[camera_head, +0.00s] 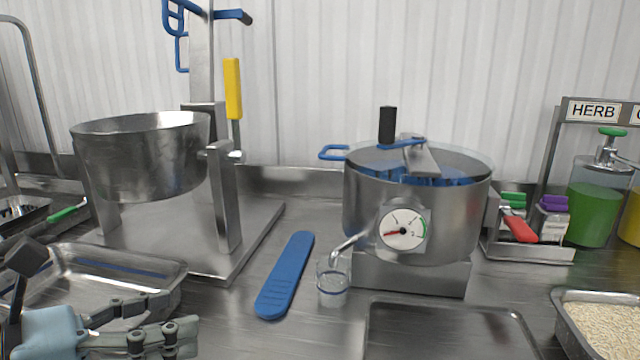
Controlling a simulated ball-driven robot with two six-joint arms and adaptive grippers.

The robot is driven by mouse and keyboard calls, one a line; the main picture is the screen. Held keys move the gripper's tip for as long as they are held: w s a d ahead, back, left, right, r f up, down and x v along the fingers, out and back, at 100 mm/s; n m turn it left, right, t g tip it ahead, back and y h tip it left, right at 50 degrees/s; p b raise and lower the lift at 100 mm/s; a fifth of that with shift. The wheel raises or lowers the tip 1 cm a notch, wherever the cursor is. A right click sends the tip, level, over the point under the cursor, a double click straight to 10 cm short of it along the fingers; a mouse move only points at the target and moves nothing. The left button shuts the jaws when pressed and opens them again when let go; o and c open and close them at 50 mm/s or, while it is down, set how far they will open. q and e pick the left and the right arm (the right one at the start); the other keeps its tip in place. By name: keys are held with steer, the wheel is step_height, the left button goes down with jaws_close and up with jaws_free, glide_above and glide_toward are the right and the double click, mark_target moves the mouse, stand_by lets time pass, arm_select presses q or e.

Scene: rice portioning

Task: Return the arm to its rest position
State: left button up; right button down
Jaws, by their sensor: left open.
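My left gripper (180,321) is at the lower left of the head view, with a light blue body and grey jointed fingers. Its fingers point right and are open, with nothing between them. It is in front of the right end of an empty metal tray (165,262) and hides part of it. My right gripper is not in view.
A tilting steel pot (140,160) stands at the left, a pressure cooker (365,215) at centre right. A flat tray (450,335) and a rice tray (605,325) sit at front right.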

arm_select(q)
steer(key=w+a+r+n+t+y, duration=0.3)
steer(key=a+r+n+t+y, duration=0.65)
steer(key=n, duration=0.95)
steer(key=s+a+f+n+g+y, duration=0.55)
steer(key=a+f+n+y, duration=0.2)
steer(key=n, duration=0.95)
steer(key=s+d+f+n+g+h, duration=0.3)
steer(key=s+d+f+n+g, duration=0.15)
steer(key=s+f, duration=0.2)
steer(key=s+d+f+n+g+h, duration=0.2)
steer(key=s+d+f+n+g, duration=0.1)
steer(key=s+f+g, duration=0.4)
steer(key=s+a+f+b, duration=0.1)
steer(key=s+f, duration=0.2)
steer(key=f, duration=1.2)
steer(key=s+a+f+b, duration=0.2)
steer(key=f, duration=1.3)
steer(key=s+f+g+b, duration=0.1)
steer(key=s+f+g, duration=0.1)
steer(key=s+f, duration=1.2)
steer(key=s, duration=0.2)
steer(key=shift+s+a+f+n, duration=0.15)
steer(key=shift+s+f+n, duration=0.1)
steer(key=shift+s+n, duration=0.1)
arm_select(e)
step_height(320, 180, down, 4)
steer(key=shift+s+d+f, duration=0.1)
